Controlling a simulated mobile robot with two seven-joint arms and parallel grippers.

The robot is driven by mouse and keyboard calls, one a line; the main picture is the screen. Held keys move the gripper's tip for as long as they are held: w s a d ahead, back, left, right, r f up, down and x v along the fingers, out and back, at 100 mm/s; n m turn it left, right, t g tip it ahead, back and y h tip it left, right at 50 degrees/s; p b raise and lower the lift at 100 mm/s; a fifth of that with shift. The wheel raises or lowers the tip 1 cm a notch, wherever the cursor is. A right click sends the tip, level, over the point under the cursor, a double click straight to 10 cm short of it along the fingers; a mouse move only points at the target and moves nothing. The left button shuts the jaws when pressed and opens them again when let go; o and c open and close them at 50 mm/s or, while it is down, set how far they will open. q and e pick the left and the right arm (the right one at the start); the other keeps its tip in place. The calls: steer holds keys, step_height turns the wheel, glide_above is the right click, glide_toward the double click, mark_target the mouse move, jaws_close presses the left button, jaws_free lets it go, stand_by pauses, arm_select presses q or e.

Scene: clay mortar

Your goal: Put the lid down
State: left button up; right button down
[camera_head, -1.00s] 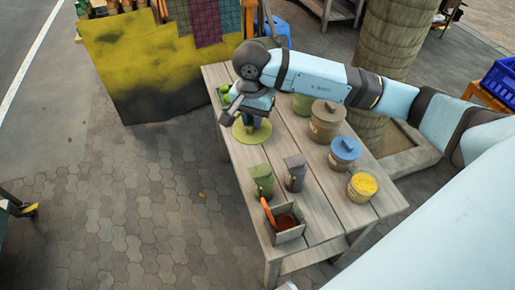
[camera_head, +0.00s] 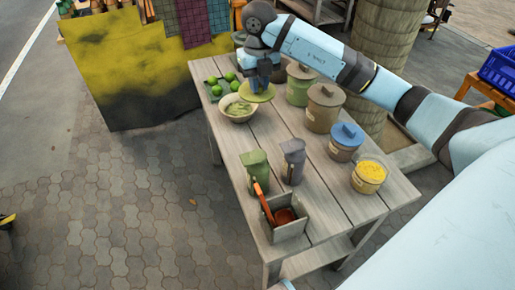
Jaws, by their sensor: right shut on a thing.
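My right gripper (camera_head: 259,80) is shut on a round yellow-green lid (camera_head: 257,94) and holds it about level near the far end of the wooden table (camera_head: 290,200). The lid is just behind and right of a pale bowl (camera_head: 236,114) with green contents, and overlaps its rim in the picture. I cannot tell how high the lid is above the tabletop. My left gripper is not in view.
Green (camera_head: 298,92), brown (camera_head: 322,112), blue (camera_head: 345,143) and yellow (camera_head: 367,178) jars line the table's right side. Green limes (camera_head: 213,81) lie at the far left. Green (camera_head: 256,167) and grey (camera_head: 293,163) canisters and a box (camera_head: 290,232) stand nearer. The table's middle is clear.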

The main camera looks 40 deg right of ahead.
step_height(320, 180, down, 20)
steer(key=shift+r+b, duration=0.1)
steer(key=shift+b, duration=0.75)
steer(key=shift+f, duration=0.2)
steer(key=c, duration=1.1)
jaws_free()
step_height(320, 180, up, 12)
steer(key=p, duration=0.1)
steer(key=shift+r, duration=0.2)
steer(key=shift+r, duration=0.1)
